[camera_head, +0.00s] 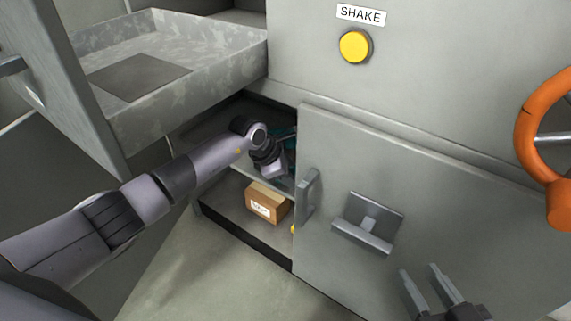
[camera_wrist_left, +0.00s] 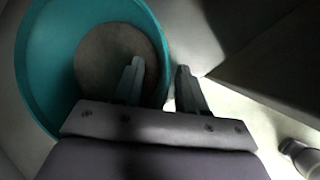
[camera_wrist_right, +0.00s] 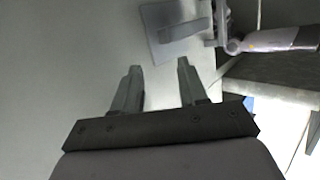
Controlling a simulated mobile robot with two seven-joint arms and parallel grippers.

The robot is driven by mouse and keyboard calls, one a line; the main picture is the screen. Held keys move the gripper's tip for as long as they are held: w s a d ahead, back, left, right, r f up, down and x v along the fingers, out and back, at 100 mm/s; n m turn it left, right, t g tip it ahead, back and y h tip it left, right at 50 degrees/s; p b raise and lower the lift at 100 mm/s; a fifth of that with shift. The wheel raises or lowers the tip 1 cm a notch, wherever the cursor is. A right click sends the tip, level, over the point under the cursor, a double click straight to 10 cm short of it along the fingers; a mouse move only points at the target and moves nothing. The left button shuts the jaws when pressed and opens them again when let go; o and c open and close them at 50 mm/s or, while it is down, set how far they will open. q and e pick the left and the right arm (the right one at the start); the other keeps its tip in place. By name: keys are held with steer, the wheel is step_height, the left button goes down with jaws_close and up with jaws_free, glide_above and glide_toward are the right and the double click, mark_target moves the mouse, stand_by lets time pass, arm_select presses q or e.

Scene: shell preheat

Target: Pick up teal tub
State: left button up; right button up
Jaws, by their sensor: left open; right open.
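The teal tub (camera_wrist_left: 38,70) fills the left of the left wrist view, seen from above, with a brown-grey round surface inside it. My left gripper (camera_wrist_left: 158,75) is open, with one finger over the tub's inside and the other just outside its right wall, so the rim lies between them. In the head view my left arm reaches into the open cupboard, and only a bit of the tub (camera_head: 290,133) shows behind the wrist. My right gripper (camera_head: 432,275) is open and empty in front of the cabinet; its fingers also show in the right wrist view (camera_wrist_right: 160,80).
A cardboard box (camera_head: 263,203) stands on the cupboard floor below the shelf. The sliding door (camera_head: 340,150) with its handle (camera_head: 307,197) is right of the opening. A grey tray (camera_head: 200,75) juts out above my left arm. An orange wheel (camera_head: 545,140) is at far right.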

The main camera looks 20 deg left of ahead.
arm_select(q)
jaws_close()
steer(key=shift+r, duration=0.1)
